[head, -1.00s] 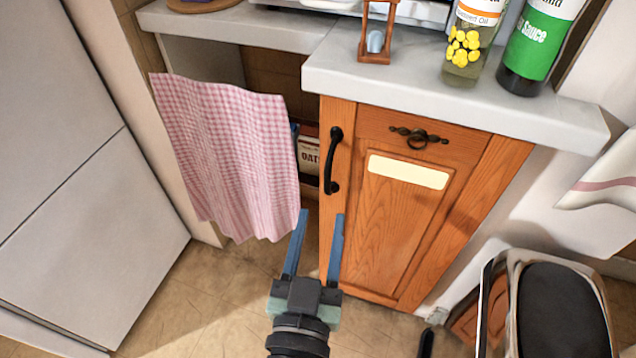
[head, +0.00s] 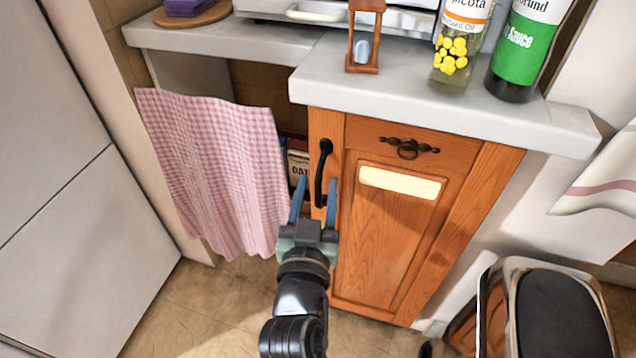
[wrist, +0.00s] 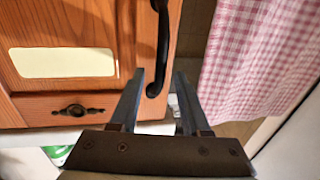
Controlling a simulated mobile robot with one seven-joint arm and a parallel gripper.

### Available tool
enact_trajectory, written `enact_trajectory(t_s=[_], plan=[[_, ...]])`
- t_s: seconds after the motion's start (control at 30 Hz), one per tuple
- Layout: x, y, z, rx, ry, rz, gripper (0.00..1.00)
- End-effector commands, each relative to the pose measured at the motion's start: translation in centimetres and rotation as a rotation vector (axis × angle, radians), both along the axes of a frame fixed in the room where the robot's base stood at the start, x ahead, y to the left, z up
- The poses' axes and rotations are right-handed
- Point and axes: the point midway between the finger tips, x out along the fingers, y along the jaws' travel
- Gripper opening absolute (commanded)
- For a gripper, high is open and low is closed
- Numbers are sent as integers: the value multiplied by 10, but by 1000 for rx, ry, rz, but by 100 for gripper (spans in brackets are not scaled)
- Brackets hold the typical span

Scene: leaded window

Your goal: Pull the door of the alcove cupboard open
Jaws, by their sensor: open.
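The alcove cupboard has an orange wooden door (head: 385,235) that looks shut, with a cream label (head: 400,182) on it. A black upright bar handle (head: 321,170) is at the door's left edge. My gripper (head: 315,185) is open at the handle's lower part, a finger showing on either side of it. In the wrist view, the handle (wrist: 162,45) reaches down between the tips of my open gripper (wrist: 160,75), nearer the left finger. I cannot tell whether a finger touches it. The door (wrist: 70,25) and its label show on the left there.
A pink checked cloth (head: 215,170) hangs just left of the handle, close to my gripper. A grey worktop (head: 440,100) overhangs the cupboard, with an hourglass (head: 363,45) and bottles on it. A bin (head: 550,310) stands at lower right.

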Motion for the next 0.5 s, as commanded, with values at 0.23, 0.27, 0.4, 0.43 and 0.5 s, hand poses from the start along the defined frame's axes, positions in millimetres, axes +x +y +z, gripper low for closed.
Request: enact_trajectory(t_s=[0.23, 0.27, 0.4, 0.43, 0.5], plan=[[15, -2, 0, 0, 0, -1, 47], [15, -2, 0, 0, 0, -1, 47], [15, -2, 0, 0, 0, -1, 47], [15, -2, 0, 0, 0, -1, 47], [15, -2, 0, 0, 0, -1, 45]])
